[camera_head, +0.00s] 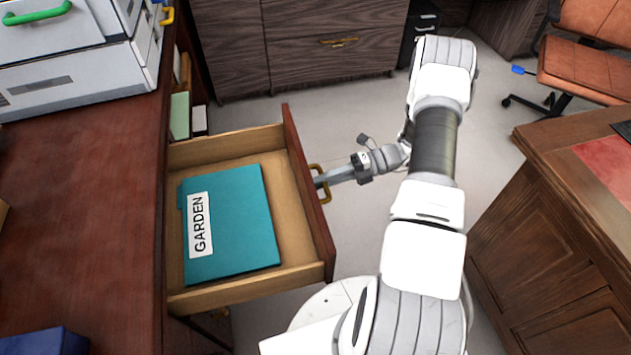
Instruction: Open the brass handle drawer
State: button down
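The brass handle drawer (285,272) is pulled out from the dark red desk on the left. Its inside shows, with a teal folder labelled GARDEN (240,222) lying in it. The brass handle (325,194) is on the drawer's outer front. My gripper (322,182) reaches in from the right, with its fingertips at the handle. The drawer front hides part of the tips, so I cannot tell whether they are closed around the handle.
The desk top (80,210) fills the left, with a white device (75,70) and a blue box (45,342) on it. A dark wood cabinet (300,45) stands behind. Another wooden desk (550,230) is at right, with an orange chair (585,65) beyond. Some floor between is clear.

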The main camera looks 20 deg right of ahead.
jog(key=c, duration=0.8)
grip_release()
jog(key=shift+c, duration=0.2)
jog(key=p+v, duration=0.1)
jog(key=v, duration=1.6)
jog(key=shift+d, duration=0.25)
jog(key=shift+s, duration=0.1)
